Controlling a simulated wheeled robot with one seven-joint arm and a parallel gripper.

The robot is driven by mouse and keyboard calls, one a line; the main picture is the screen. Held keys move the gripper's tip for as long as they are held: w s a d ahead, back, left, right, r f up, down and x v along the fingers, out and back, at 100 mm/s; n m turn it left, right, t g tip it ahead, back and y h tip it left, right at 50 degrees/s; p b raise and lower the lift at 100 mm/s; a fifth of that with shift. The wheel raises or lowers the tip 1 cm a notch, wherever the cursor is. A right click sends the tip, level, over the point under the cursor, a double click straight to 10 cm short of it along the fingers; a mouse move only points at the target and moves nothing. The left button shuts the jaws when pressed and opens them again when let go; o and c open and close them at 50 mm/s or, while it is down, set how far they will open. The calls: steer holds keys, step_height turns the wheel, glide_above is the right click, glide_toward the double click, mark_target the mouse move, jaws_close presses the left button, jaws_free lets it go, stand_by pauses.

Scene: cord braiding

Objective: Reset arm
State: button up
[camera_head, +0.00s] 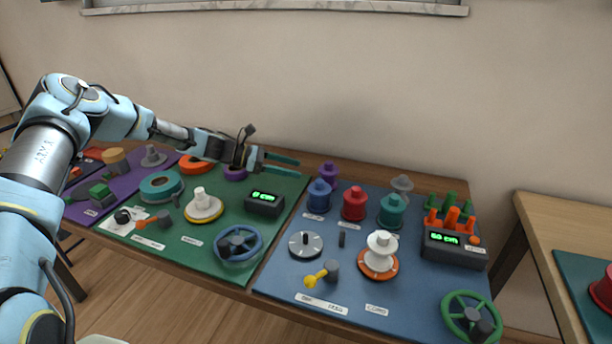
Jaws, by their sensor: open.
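My gripper (283,164) hangs in the air over the back of the green mat (190,235), pointing right. Its two teal fingers are apart with nothing between them. My arm reaches in from the left edge of the view. The purple spool (328,172) at the back of the blue mat (270,278) stands just right of the fingertips, and I cannot tell the exact gap. A purple ring (235,173) shows below the gripper's wrist, partly hidden.
Blue (319,196), red (354,204) and teal (392,211) spools stand right of the gripper. A black display box (264,204) sits below it. Orange pegs (450,219) and a green handwheel (468,316) are farther right. Another table (565,215) stands at the right.

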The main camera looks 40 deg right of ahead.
steer(key=shift+w+a+r, duration=0.2)
steer(key=shift+w+a, duration=0.1)
steer(key=shift+a, duration=0.1)
